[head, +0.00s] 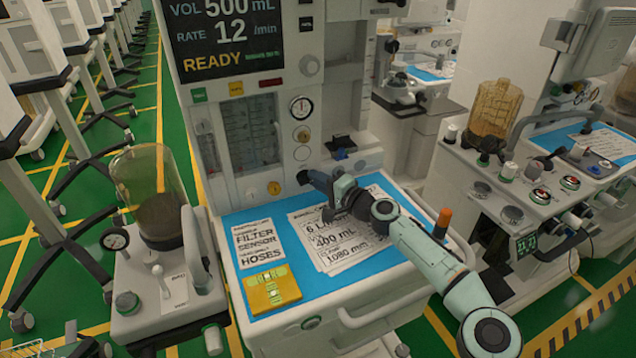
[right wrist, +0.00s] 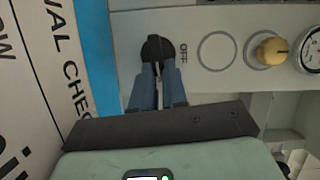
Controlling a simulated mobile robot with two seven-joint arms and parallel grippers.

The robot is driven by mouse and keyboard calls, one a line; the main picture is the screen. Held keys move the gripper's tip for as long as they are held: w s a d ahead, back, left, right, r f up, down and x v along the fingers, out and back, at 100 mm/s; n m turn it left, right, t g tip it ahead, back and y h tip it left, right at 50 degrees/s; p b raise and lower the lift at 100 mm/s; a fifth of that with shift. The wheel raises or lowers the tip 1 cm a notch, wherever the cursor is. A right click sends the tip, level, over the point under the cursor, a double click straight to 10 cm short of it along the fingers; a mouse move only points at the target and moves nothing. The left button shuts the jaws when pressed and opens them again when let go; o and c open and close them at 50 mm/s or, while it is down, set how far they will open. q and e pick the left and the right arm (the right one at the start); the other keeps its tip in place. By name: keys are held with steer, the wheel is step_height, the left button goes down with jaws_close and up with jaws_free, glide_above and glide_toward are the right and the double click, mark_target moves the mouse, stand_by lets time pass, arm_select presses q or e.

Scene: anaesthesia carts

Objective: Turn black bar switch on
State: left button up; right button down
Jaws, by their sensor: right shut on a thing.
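The black bar switch (right wrist: 154,48) is a round dark knob with a raised bar, on the grey front panel of the anaesthesia cart (head: 298,152). An "OFF" label is printed beside it in the right wrist view. My right gripper (right wrist: 159,78) is shut on the bar, its blue fingers on either side of it. My left gripper is not in view.
A yellow knob (right wrist: 271,51) and a gauge sit on the same panel. A clear canister (head: 150,195) stands at left; another cart (head: 540,205) stands at right.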

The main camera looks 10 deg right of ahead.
steer(key=shift+s+a+f, duration=0.1)
steer(key=shift+a, duration=0.15)
steer(key=c, duration=1.2)
jaws_free()
steer(key=shift+o, duration=0.2)
steer(key=shift+d, duration=0.1)
steer(key=shift+s+d, duration=0.35)
steer(key=shift+d, duration=0.05)
steer(key=v, duration=1.2)
steer(key=shift+s, duration=0.1)
